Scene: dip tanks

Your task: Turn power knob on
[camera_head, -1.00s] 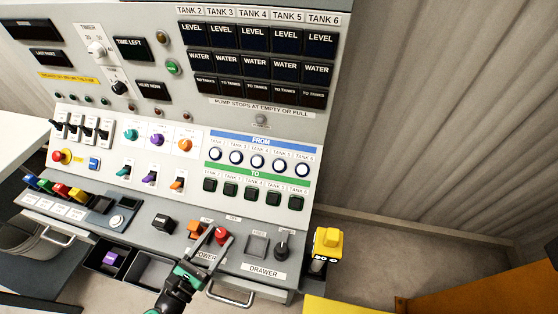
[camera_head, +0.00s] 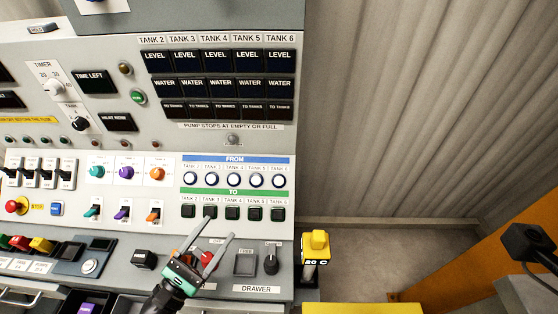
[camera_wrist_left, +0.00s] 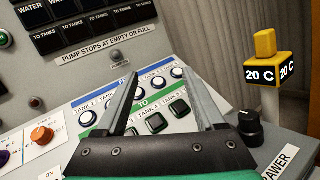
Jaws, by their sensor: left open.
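The red power knob (camera_head: 208,260) is on the lower grey shelf of the console, partly behind my left gripper in the head view. My left gripper (camera_head: 220,226) is open and empty, its two fingers spread over the panel around the knob area. Whether the fingers touch the knob cannot be told. In the left wrist view the open fingers (camera_wrist_left: 159,76) point toward the tank buttons; the red knob does not show there. The power label is mostly hidden by the gripper in the head view. My right gripper is not in view.
Green buttons (camera_head: 232,213) sit above. A yellow 20 C block (camera_head: 315,246) stands off the console's right side. An orange beam (camera_head: 480,262) is farther right.

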